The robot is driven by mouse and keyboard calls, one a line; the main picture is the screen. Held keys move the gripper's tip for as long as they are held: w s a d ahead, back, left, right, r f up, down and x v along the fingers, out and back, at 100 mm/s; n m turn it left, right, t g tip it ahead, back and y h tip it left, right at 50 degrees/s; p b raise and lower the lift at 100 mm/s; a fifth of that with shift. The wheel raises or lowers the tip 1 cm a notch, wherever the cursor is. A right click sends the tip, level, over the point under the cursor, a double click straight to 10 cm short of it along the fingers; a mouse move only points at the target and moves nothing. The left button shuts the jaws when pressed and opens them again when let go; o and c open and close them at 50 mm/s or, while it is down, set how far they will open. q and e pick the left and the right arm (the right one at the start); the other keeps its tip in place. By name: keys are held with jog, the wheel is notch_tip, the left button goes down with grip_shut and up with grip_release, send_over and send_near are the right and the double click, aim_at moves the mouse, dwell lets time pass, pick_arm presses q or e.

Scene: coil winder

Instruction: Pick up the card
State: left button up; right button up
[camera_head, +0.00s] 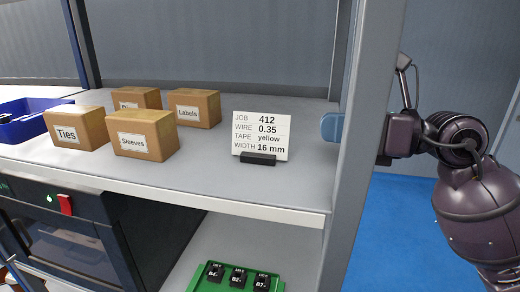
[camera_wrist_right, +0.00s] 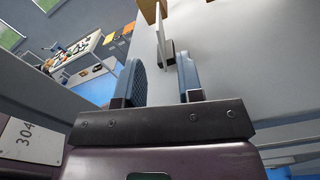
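The white card (camera_head: 262,132) stands upright in a small black holder (camera_head: 258,159) on the grey shelf and reads job 412, wire 0.35, tape yellow, width 16 mm. My right gripper reaches in from the right behind the upright post. Its blue fingertip (camera_head: 332,127) shows just right of the card, apart from it. In the right wrist view the gripper (camera_wrist_right: 162,75) is open and empty. The card (camera_wrist_right: 161,38) appears there edge-on, ahead and roughly in line with the gap between the blue fingers. My left gripper is not in view.
Cardboard boxes, including Ties (camera_head: 76,130), Sleeves (camera_head: 143,134) and Labels (camera_head: 194,108), stand left of the card. A blue bin (camera_head: 22,127) is at far left. The grey post (camera_head: 362,150) crosses before my right gripper. A green tray (camera_head: 208,272) sits below the shelf.

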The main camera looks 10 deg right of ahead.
aim_at(275, 118)
jog(key=x, duration=0.4)
jog(key=shift+r+p, duration=0.1)
jog(key=shift+p, duration=0.2)
jog(key=p+x, duration=0.1)
jog(key=x, duration=0.3)
jog(key=shift+a, duration=0.25)
jog(key=shift+w+a, duration=0.2)
jog(key=shift+a, duration=0.05)
grip_shut()
